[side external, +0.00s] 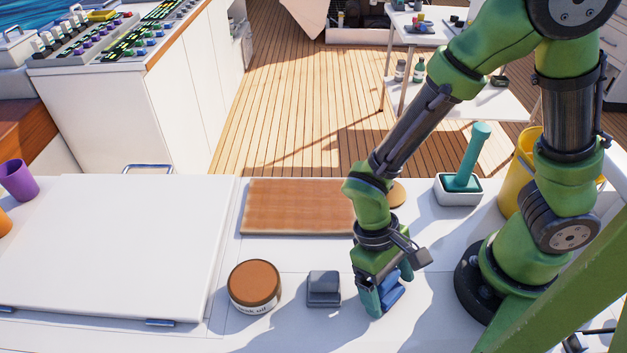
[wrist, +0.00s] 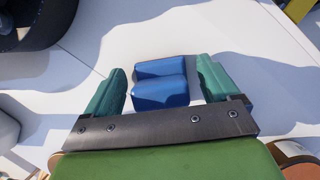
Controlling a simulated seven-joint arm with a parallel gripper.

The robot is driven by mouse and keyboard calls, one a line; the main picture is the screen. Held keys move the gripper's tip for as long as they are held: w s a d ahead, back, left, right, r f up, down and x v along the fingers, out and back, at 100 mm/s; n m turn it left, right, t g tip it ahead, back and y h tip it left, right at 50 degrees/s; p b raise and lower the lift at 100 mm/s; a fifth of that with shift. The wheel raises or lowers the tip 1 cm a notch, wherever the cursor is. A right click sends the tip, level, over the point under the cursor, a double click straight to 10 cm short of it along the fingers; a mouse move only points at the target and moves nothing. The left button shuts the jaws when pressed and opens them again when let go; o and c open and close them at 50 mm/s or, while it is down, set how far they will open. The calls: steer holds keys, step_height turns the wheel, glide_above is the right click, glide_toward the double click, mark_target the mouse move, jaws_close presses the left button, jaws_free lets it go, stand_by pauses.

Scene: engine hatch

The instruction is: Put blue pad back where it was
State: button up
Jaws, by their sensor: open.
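The blue pad (side external: 393,293) sits on the white surface, partly hidden by my gripper in the side view. In the wrist view the blue pad (wrist: 160,92) is a block with a groove across it, lying between my two teal fingers. My gripper (side external: 382,300) points down over it. In the wrist view my gripper (wrist: 160,90) is open, with a visible gap between each finger and the pad. A grey pad (side external: 323,288) of similar size lies on the surface to the left of my gripper.
A jar with a brown lid (side external: 254,285) stands left of the grey pad. A wooden board (side external: 297,206) lies behind. A white hatch cover (side external: 110,245) fills the left. A teal-handled tool in a white tray (side external: 459,190) and a yellow bucket (side external: 520,175) stand at the back right.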

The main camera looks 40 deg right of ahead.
steer(key=v, duration=1.2)
steer(key=w+d+r+m+t+y, duration=0.2)
steer(key=w+d+r+m+t, duration=0.2)
steer(key=d+r+t, duration=0.7)
steer(key=shift+d+r+t, duration=0.4)
steer(key=shift+d+r, duration=0.3)
steer(key=shift+r, duration=0.2)
